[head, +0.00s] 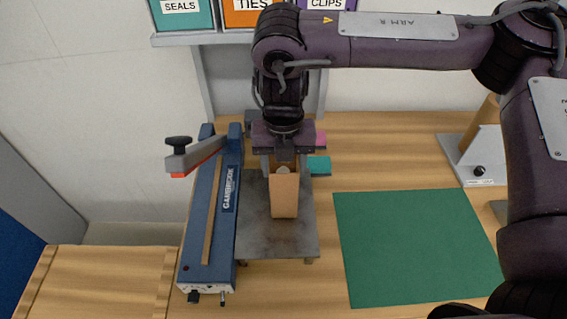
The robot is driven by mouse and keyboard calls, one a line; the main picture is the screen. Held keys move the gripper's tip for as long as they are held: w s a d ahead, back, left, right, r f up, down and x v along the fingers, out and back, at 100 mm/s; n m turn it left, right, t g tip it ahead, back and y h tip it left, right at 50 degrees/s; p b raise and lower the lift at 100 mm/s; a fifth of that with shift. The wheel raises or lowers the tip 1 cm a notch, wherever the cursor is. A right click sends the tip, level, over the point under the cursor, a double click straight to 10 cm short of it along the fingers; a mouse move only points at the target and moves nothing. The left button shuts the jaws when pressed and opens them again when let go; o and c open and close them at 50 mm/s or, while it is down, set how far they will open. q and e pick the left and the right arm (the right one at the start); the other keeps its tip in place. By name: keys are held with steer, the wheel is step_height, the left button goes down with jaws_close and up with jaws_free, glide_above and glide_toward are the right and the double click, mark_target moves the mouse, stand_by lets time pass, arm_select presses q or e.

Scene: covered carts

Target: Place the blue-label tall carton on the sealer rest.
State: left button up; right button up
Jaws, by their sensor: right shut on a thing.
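My right gripper (284,166) points down and is shut on a tall brown carton (284,198). The carton is upright, over the grey metal sealer rest (277,243) beside the blue sealer (208,220). I cannot tell whether its base touches the plate. No blue label shows on the side facing me; its upper part is partly hidden by the gripper. My left gripper is not in view.
A pink piece (321,138) and a teal piece (319,166) show just right of the gripper. A green mat (415,245) lies bare on the right. A roll stand (478,155) is at far right. Labelled bins (255,14) sit on a shelf above.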

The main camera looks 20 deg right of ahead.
steer(key=shift+f, duration=0.1)
steer(key=o, duration=1.2)
steer(key=shift+o, duration=0.2)
step_height(320, 180, up, 12)
